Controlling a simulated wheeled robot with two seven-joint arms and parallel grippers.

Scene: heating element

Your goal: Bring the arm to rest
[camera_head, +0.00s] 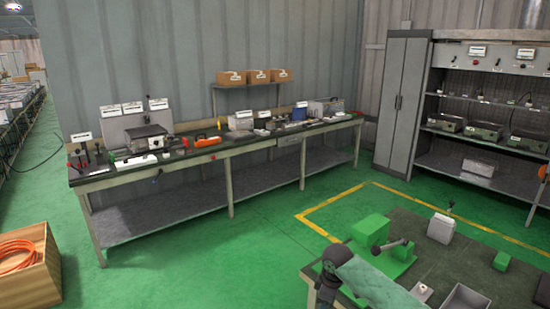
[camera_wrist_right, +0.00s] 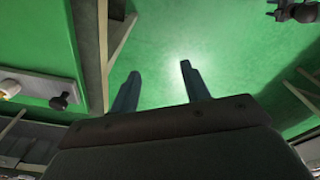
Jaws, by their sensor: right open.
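My right gripper (camera_wrist_right: 159,72) shows in the right wrist view. Its two dark fingers are apart, with nothing between them, and bare green floor shows beyond the tips. I cannot make out this gripper in the head view. My left gripper is in neither view. No object is held in what I can see.
A long workbench (camera_head: 152,212) with instruments stands along the wall. A grey cabinet (camera_head: 402,95) and shelves stand at right. A dark-topped table (camera_head: 470,262) with a green device (camera_head: 371,230) is at lower right. A wooden crate (camera_head: 35,283) is at lower left. Green floor between is clear.

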